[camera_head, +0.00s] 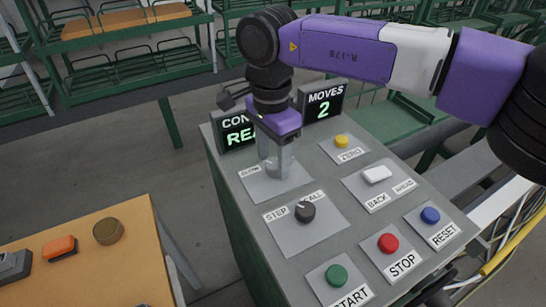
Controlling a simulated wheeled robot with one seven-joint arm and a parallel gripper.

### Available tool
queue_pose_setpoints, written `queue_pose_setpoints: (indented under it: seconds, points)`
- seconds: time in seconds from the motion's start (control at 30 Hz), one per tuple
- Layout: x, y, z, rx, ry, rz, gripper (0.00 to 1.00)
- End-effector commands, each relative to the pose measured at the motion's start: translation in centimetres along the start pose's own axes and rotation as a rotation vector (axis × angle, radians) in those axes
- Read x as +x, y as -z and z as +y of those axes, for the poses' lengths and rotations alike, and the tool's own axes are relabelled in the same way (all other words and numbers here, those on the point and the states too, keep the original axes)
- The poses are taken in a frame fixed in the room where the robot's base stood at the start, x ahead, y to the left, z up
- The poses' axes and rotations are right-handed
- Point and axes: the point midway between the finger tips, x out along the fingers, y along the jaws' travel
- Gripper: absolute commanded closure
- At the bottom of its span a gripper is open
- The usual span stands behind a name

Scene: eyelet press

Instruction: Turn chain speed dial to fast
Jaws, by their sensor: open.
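My gripper (277,167) points down over a light plate (272,191) near the far left of the grey control panel (225,177). Its pale fingers are open and low over the plate. A small label (250,171) at the plate's left is too small to read surely. Any dial there is hidden by the fingers, so its setting and whether the fingers touch it cannot be told. A black dial (305,211) on the plate in front has labels reading "STEP" and, partly hidden, "ALL".
Behind my gripper stand a "MOVES 2" display (323,102) and a partly covered display (235,131). A wooden table (110,262) stands left.

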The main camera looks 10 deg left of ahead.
Motion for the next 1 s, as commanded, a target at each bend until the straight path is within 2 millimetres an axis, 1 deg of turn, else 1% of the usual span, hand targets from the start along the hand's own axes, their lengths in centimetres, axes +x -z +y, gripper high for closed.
queue_pose_setpoints:
  seconds: [0.1,0.37,0.4,0.47,0.5,0.63,0.67,0.87,1.0]
  points:
    - [0.6,-0.04,0.0,0.0,0.001,-0.001,0.44]
    - [0.71,-0.04,-0.01,0.001,0.001,-0.001,0.44]
    - [0.7,-0.04,-0.01,0.001,0.001,-0.001,0.52]
    - [0.7,-0.04,-0.01,0.001,0.001,-0.001,0.64]
    - [0.69,-0.03,-0.01,0.001,0.001,-0.001,0.72]
    - [0.68,-0.04,0.0,0.001,0.001,-0.001,0.97]
    - [0.68,-0.04,0.0,0.001,0.001,-0.001,1.0]
    - [0.65,-0.03,0.01,0.011,0.0,-0.002,1.0]
    - [0.61,-0.02,0.0,0.048,0.0,-0.003,1.0]
